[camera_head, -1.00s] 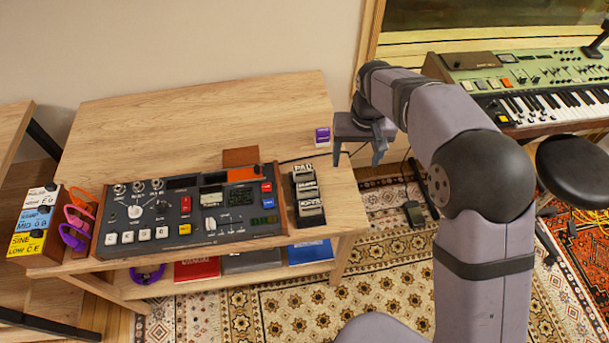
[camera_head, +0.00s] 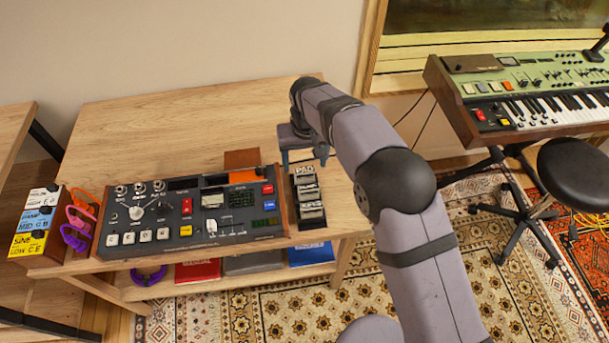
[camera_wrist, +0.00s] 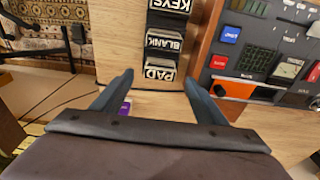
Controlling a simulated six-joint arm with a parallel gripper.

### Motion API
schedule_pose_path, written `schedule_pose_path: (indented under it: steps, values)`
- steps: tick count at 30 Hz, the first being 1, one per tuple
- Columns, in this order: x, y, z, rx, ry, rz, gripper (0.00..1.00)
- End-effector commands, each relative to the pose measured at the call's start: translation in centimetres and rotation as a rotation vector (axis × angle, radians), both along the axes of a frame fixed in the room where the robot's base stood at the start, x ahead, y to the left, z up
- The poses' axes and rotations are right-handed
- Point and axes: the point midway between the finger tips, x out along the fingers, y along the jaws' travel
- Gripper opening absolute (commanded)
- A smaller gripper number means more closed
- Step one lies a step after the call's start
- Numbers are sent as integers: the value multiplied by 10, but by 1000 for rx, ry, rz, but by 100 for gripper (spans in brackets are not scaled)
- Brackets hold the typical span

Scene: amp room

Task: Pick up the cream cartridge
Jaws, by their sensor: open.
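My gripper (camera_head: 304,162) is open and empty, pointing down over the back end of the dark cartridge rack (camera_head: 292,190). In the wrist view its two fingertips (camera_wrist: 159,77) flank the rack's PAD end, apart from it. The rack holds cartridges with pale labels: PAD (camera_wrist: 160,71), BLANK (camera_wrist: 163,42) and KEYS (camera_wrist: 168,5). I cannot tell which is the cream cartridge. A white-labelled block (camera_head: 40,196) also tops the blue and yellow blocks at the far left.
A control console (camera_head: 150,222) with knobs and an orange block (camera_head: 244,175) stands left of the rack. The back of the wooden table (camera_head: 190,115) is clear. A green keyboard (camera_head: 530,85) stands right.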

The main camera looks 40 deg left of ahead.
Motion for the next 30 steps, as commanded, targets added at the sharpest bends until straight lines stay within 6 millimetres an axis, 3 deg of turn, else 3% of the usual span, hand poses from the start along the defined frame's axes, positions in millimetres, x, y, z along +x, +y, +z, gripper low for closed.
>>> schedule_pose_path:
  steps: [15,23,24,30]
  values:
    - [4,4,-48,-2,1,0,66]
    - [4,4,-51,-1,1,0,66]
    - [4,4,-51,-1,1,0,64]
    - [4,4,-51,-1,1,0,22]
